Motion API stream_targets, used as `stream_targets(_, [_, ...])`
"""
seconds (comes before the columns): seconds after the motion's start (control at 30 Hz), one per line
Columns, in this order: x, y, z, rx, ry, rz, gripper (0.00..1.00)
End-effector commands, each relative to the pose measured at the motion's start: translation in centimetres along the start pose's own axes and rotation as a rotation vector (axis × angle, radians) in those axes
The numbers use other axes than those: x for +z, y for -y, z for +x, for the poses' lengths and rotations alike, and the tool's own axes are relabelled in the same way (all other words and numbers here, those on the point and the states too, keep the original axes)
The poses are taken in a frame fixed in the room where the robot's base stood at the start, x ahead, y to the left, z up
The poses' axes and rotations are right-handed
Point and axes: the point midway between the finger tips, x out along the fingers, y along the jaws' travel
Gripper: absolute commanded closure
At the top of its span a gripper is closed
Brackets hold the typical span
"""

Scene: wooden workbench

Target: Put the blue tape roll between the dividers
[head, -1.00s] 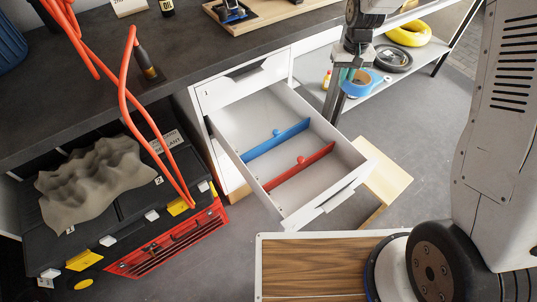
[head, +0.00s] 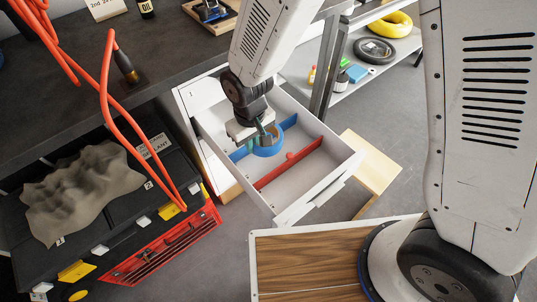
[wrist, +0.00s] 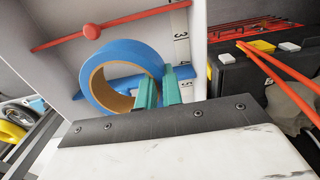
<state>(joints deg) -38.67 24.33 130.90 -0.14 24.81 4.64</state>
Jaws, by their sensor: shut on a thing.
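My gripper (head: 268,132) is shut on the blue tape roll (head: 267,147), above the open white drawer (head: 234,180). In the wrist view the green fingertips (wrist: 158,92) pinch the right side of the blue ring (wrist: 110,58), whose brown core shows. The blue divider (head: 290,123) passes close to the roll in the head view and is partly hidden by it and my gripper. The red divider (head: 291,164) lies nearer the drawer front, and also shows in the wrist view (wrist: 130,23). How far the roll is above the drawer floor is unclear.
A dark workbench top (head: 140,60) is at the back left. A black and red toolbox (head: 150,250) with a grey crumpled cloth (head: 80,190) and orange hose (head: 104,90) stands left. A grey post (head: 327,70) and shelf are behind the drawer. A wooden stool (head: 372,165) is right of it.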

Motion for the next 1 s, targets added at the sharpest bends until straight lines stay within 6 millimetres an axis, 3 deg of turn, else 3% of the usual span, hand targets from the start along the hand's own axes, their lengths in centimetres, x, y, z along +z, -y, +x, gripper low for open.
stream_targets(0.03, [0.2,0.0,1.6,0.001,0.008,0.0,1.0])
stream_targets(0.2, [0.1,-0.1,5.9,0.0,0.005,0.001,1.0])
stream_targets(0.33, [0.0,-0.1,8.0,0.0,0.002,0.002,1.0])
stream_targets(0.57, [-0.1,-0.8,8.9,0.0,-0.002,0.005,1.0])
stream_targets(0.8, [0.0,-4.4,9.0,0.0,0.0,0.005,1.0])
stream_targets(1.0, [-0.1,-4.1,10.0,0.0,-0.001,0.002,1.0])
